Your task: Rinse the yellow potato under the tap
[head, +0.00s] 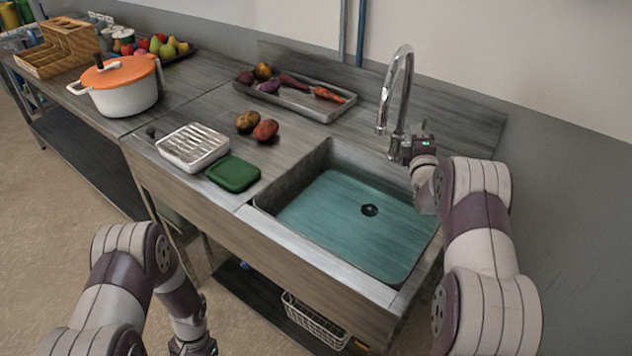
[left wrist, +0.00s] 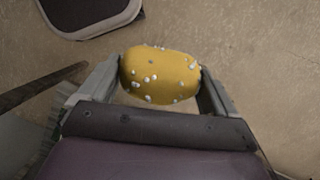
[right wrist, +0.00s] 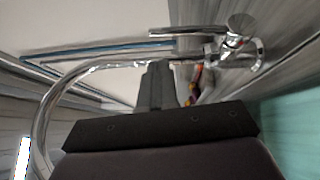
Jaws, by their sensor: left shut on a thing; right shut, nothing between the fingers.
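The yellow potato (left wrist: 160,75), dotted with small white spots, is between the fingers of my left gripper (left wrist: 160,85), which is shut on it. In the head view the left arm hangs low in front of the counter, and the potato is out of sight there. The chrome tap (head: 399,90) stands behind the sink (head: 350,210), with its spout arching over the back of the basin. My right gripper (head: 418,148) is beside the tap's base and handle. In the right wrist view its fingers (right wrist: 158,85) are shut and empty, near the tap (right wrist: 90,65). I cannot tell whether they touch it.
A metal tray (head: 300,98) of vegetables lies behind. An orange-lidded pot (head: 119,85) stands further left. The basin looks empty.

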